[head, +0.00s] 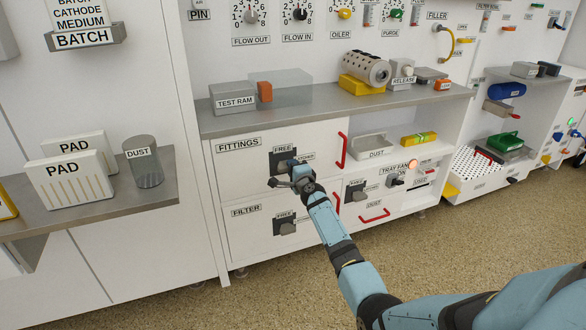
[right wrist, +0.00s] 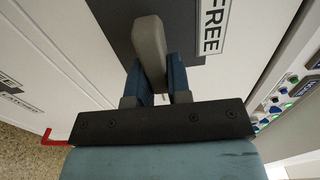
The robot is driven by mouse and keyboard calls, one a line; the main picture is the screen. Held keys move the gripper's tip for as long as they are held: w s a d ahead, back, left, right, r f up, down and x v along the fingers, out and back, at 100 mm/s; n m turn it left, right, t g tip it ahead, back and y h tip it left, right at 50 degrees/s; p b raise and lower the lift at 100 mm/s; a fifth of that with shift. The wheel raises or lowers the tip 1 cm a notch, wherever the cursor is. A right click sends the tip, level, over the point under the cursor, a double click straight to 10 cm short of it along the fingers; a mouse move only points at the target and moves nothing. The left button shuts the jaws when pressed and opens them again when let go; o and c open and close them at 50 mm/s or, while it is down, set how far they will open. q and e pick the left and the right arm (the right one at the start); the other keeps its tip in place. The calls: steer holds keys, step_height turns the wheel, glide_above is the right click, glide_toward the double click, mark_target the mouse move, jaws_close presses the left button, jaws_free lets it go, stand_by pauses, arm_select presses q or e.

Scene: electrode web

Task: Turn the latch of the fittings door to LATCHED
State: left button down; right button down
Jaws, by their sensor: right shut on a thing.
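The fittings door (head: 235,172) is a white panel with a red handle (head: 342,151) at its right. Its latch has a dark plate (head: 282,157) with a FREE label above and another label to the right, partly covered. My right gripper (head: 297,172) is at this latch. In the right wrist view, the blue fingers (right wrist: 156,72) are shut on the grey latch handle (right wrist: 149,42), one on each side. The dark plate and the FREE label (right wrist: 213,25) show behind it. The head view does not clearly show which way the handle points. My left gripper is not in view.
Below is the filter door (head: 243,235) with its own latch (head: 286,225). The grey counter (head: 320,98) above carries the test ram (head: 233,98) and other parts. At left, a shelf (head: 90,208) holds pads and a dust jar (head: 145,165). The floor in front is clear.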

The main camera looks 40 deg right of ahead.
steer(key=c, duration=1.1)
jaws_free()
steer(key=shift+a, duration=0.1)
steer(key=shift+o, duration=0.2)
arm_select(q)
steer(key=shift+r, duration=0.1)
arm_select(e)
steer(key=shift+s, duration=0.1)
arm_select(q)
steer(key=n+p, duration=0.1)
steer(key=p, duration=0.1)
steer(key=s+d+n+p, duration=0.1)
steer(key=p, duration=0.1)
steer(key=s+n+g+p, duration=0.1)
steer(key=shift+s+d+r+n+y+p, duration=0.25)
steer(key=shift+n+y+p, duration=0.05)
steer(key=shift+p, duration=0.1)
arm_select(e)
steer(key=v, duration=1.3)
steer(key=shift+s, duration=0.3)
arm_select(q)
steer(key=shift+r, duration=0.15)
arm_select(e)
steer(key=shift+f, duration=0.1)
